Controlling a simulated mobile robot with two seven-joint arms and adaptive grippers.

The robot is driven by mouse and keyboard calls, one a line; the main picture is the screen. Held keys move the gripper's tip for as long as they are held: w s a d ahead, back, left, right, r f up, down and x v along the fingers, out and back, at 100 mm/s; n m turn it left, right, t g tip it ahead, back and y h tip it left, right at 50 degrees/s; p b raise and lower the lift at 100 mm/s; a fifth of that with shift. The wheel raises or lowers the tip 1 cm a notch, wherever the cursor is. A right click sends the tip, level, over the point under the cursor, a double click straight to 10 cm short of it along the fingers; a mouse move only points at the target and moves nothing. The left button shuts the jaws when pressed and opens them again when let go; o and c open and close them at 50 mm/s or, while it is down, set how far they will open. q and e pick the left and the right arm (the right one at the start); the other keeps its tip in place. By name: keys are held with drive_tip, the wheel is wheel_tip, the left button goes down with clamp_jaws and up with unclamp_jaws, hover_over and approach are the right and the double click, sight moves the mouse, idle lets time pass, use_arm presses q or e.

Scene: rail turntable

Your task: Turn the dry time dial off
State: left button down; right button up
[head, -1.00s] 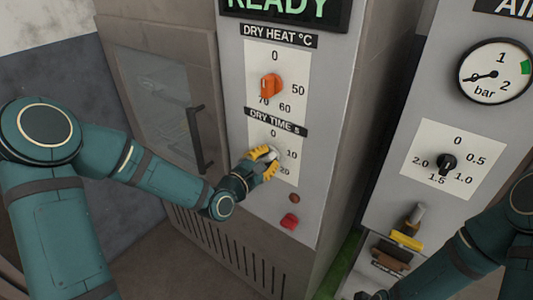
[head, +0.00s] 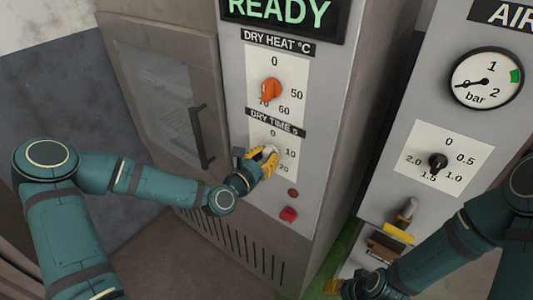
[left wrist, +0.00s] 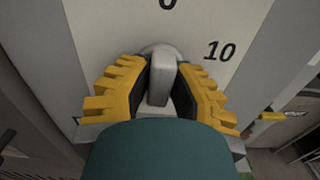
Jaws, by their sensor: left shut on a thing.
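The dry time dial (left wrist: 160,85) is a light grey knob with a raised bar, on a white scale plate under the label "DRY TIME s" (head: 274,121). In the left wrist view its bar stands between the yellow fingers, roughly toward the 0, with the 10 at upper right. My left gripper (head: 257,158) is shut on this dial, one finger on each side of the bar. In the head view the fingers partly cover the dial, so its exact setting is unclear there. My right gripper (head: 338,287) is low at the bottom edge, away from the dial, its fingers partly hidden.
Above is the orange dry heat dial (head: 271,89). Below are a dark red round light (head: 293,193) and a red button (head: 288,214). A door handle (head: 201,137) is on the left. The right panel has a gauge (head: 486,78) and black knob (head: 438,162).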

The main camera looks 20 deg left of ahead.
use_arm(q)
drive_tip(key=shift+w+r+n, duration=0.1)
drive_tip(key=shift+r+n, duration=0.05)
drive_tip(key=shift+n, duration=0.25)
drive_tip(key=c, duration=0.9)
unclamp_jaws()
drive_tip(key=shift+o, duration=0.2)
drive_tip(key=v, duration=0.7)
drive_tip(key=shift+s, duration=0.25)
